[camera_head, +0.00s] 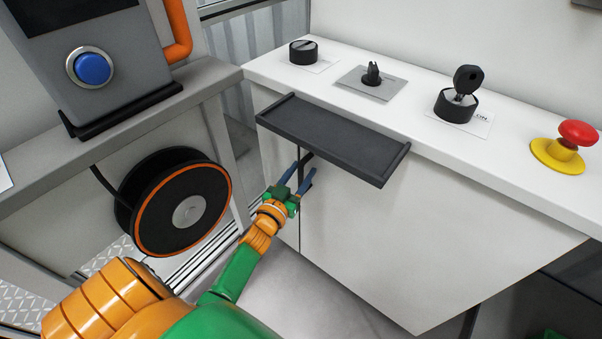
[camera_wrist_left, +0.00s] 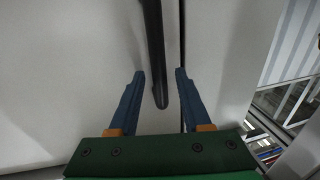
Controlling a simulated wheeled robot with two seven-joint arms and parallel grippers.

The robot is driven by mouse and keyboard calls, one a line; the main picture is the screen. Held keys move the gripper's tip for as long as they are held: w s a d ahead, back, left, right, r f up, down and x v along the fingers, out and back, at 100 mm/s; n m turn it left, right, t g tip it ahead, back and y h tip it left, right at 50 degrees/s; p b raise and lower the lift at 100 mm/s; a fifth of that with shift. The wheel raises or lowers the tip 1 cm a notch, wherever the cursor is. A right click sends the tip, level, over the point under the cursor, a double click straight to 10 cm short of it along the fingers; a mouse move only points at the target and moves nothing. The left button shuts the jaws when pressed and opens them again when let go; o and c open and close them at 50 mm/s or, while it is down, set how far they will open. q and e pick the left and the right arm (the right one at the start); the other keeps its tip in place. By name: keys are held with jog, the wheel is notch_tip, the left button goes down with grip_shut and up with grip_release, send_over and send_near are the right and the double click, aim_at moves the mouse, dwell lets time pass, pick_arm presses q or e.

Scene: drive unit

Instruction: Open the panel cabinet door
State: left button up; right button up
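The white panel cabinet door (camera_head: 385,235) is the wide front face below the console top, and it looks shut. A dark vertical seam runs beside its handle. The slim black handle (camera_wrist_left: 154,50) hangs into the space between my left fingers in the wrist view; in the head view it is mostly hidden under the black shelf. My left gripper (camera_head: 301,173) is open at the handle, also seen in the left wrist view (camera_wrist_left: 160,73). One blue finger is on each side of the handle, with gaps visible. My right gripper is not in view.
A black shelf (camera_head: 335,138) juts out just above my left gripper. The console top carries a black knob (camera_head: 303,52), a key switch (camera_head: 459,98) and a red emergency button (camera_head: 577,133). A cable reel (camera_head: 184,203) stands left of my left forearm.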

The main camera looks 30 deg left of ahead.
pick_arm(q)
grip_shut()
jog(key=shift+f, duration=0.1)
dwell(1.1)
